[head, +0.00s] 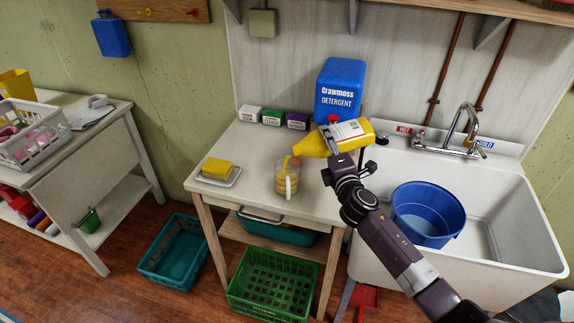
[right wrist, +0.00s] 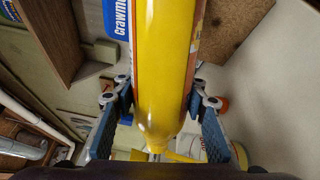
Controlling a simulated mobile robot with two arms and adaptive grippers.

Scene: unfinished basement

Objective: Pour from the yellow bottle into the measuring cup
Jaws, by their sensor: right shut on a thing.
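The yellow bottle (head: 313,145) is tipped nearly on its side above the table, its spout pointing left and slightly down. It fills the middle of the right wrist view (right wrist: 165,75). My right gripper (head: 336,152) is shut on its body, with a finger on either side. The clear measuring cup (head: 281,184) stands upright on the table below the spout, its handle toward the front. A thin yellow stream shows between spout and cup, and yellow liquid shows in the cup. My left gripper is not in view.
A yellow sponge (head: 217,168) lies on a white dish left of the cup. A sink with a blue bucket (head: 428,213) is at right.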

